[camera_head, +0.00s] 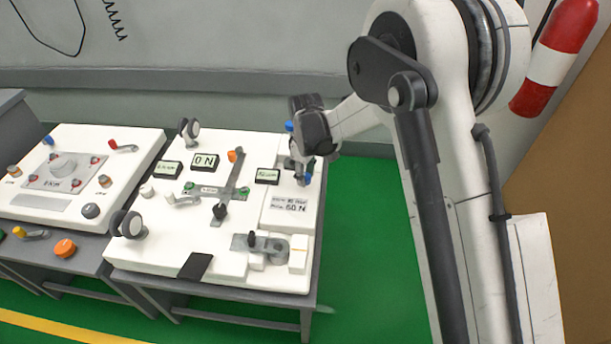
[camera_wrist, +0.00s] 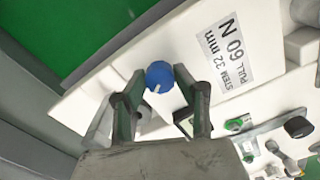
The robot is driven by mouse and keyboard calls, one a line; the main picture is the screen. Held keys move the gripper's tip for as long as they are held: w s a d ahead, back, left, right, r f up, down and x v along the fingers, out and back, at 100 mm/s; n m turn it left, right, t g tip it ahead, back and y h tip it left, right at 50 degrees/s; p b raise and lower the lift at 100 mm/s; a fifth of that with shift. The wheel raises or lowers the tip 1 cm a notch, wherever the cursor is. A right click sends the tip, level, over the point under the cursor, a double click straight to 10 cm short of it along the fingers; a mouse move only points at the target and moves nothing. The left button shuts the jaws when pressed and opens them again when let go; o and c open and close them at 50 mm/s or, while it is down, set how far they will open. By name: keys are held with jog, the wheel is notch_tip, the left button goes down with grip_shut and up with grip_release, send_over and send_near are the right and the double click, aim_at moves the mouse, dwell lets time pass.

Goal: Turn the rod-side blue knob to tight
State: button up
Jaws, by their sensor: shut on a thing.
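In the wrist view, the blue knob (camera_wrist: 159,76) with a white pointer line sits between my gripper's (camera_wrist: 156,84) two dark fingertips. The pointer line slants toward the lower left of that view. My gripper is shut on the knob, near the panel's edge. In the head view, my gripper (camera_head: 303,168) reaches down at the right rear of the white panel, and a small blue part (camera_head: 308,177) shows beside its fingers. The fingers and wrist hide most of the knob there. No tight mark is readable.
A label (camera_wrist: 226,50) reading "STEM 32 mm PULL 60 N" lies beside the knob. The white panel (camera_head: 225,255) carries displays, a grey cross-shaped lever plate (camera_head: 215,190) and a clamp (camera_head: 262,244). Another cart (camera_head: 70,175) stands left. Green floor right of the panel is clear.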

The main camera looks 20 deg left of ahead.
jog(key=m+b, duration=0.1)
jog(key=m, duration=0.5)
jog(key=shift+m, duration=0.3)
dwell(0.4)
jog(key=o, duration=1.1)
jog(key=shift+r, duration=0.1)
notch_tip(320, 180, up, 12)
jog(key=shift+f, duration=0.1)
